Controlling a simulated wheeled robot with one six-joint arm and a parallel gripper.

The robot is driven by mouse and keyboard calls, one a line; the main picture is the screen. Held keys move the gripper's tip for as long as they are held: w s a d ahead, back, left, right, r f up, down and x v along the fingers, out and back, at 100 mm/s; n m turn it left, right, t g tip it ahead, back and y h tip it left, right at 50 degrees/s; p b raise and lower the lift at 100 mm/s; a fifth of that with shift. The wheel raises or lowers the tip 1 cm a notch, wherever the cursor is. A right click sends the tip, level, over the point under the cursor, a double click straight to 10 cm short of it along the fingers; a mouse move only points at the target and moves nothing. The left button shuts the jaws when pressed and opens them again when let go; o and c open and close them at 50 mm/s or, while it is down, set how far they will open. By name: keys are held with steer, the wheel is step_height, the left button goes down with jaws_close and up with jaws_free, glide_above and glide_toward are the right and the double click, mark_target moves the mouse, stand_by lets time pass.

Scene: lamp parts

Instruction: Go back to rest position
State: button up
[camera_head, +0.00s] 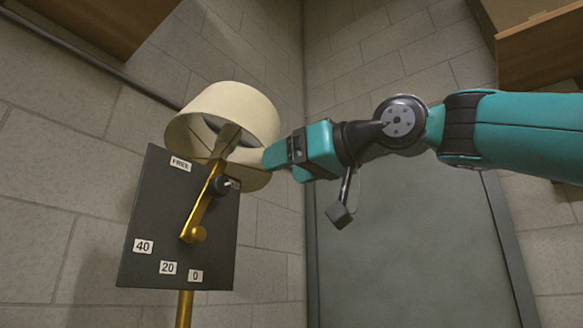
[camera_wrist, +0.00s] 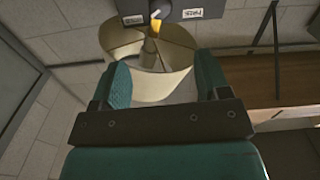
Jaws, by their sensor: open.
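A cream lampshade (camera_head: 236,108) stands tilted at the top of a dark panel (camera_head: 150,215) marked FREE, 40, 20 and 0. A gold lever (camera_head: 202,205) with a knob slants down across the panel, and a gold post (camera_head: 184,308) shows below it. My gripper (camera_head: 268,157) is at the right side of the shade, overlapping its lower right edge in the head view. In the wrist view my gripper (camera_wrist: 163,72) is open, with the shade (camera_wrist: 150,65) showing between and beyond its two fingers. I cannot tell whether a finger touches the shade.
A grey door (camera_head: 415,240) stands behind my arm. A wooden cabinet (camera_head: 540,50) hangs at the upper right, and another wooden box (camera_head: 95,20) is at the upper left. A dark pipe (camera_head: 90,58) runs along the brick wall. Space below my arm looks clear.

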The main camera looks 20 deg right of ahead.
stand_by(0.4)
step_height(320, 180, down, 24)
steer(key=a+m+g+h, duration=0.1)
steer(key=a+g+h, duration=0.15)
steer(key=g, duration=0.35)
steer(key=s+d+f+g+h, duration=0.1)
steer(key=s+f+g, duration=0.3)
steer(key=s+f, duration=0.5)
steer(key=s+d+f+g+h, duration=0.2)
steer(key=s+f+g, duration=0.3)
steer(key=s+f, duration=0.4)
step_height(320, 180, down, 8)
steer(key=shift+r, duration=0.25)
